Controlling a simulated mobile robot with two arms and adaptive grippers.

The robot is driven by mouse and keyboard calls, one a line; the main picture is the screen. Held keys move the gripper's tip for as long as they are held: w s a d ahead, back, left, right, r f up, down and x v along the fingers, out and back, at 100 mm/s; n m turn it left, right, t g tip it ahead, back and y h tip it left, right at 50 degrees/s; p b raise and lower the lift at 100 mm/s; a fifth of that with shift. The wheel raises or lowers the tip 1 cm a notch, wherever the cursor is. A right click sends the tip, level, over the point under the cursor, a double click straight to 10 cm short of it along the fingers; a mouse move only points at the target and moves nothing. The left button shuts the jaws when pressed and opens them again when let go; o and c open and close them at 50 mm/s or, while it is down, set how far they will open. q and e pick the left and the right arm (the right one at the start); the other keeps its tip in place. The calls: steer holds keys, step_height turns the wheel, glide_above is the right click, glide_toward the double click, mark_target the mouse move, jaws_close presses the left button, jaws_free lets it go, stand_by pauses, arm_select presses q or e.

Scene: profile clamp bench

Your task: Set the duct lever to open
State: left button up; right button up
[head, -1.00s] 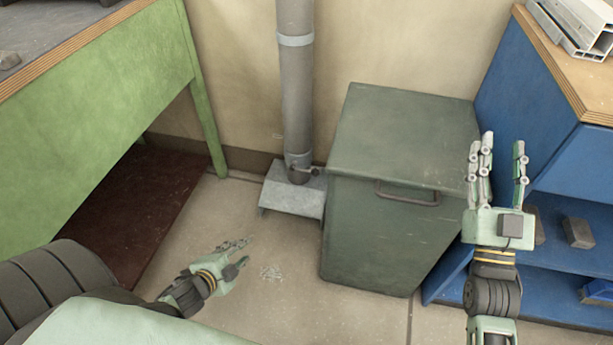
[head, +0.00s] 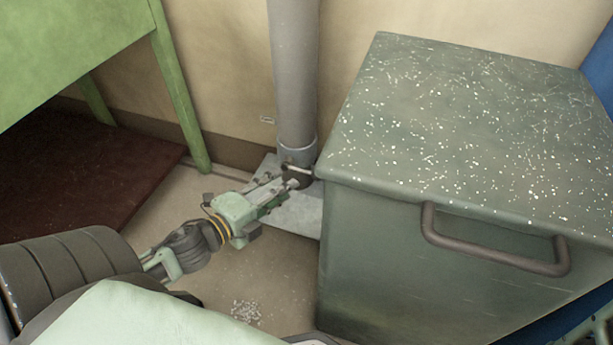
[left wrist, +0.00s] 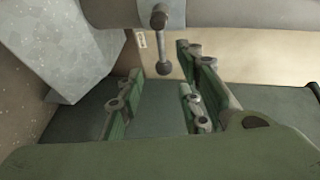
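The duct (head: 295,75) is a grey vertical pipe with a collar near its foot. Its lever (head: 299,168), a short metal rod, sits low on the duct and is partly hidden by my left gripper (head: 287,184). In the left wrist view the lever (left wrist: 160,40) is a rod with a round knob, sticking out from the duct (left wrist: 110,12). My left gripper (left wrist: 160,90) is open there, its fingers on either side of the knob's line; I cannot tell whether they touch it. My right gripper is not in view.
A green metal bin (head: 400,230) with a speckled lid and a handle (head: 490,245) stands close to the right of the duct. A grey metal foot plate (head: 298,212) lies below the duct. A green bench (head: 75,50) stands at left. The floor below my left gripper holds small pale bits (head: 246,312).

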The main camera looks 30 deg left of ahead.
mark_target(302, 171)
arm_select(q)
steer(key=b+x, duration=0.4)
steer(key=x, duration=0.3)
steer(key=shift+w, duration=0.3)
steer(key=shift+d, duration=0.15)
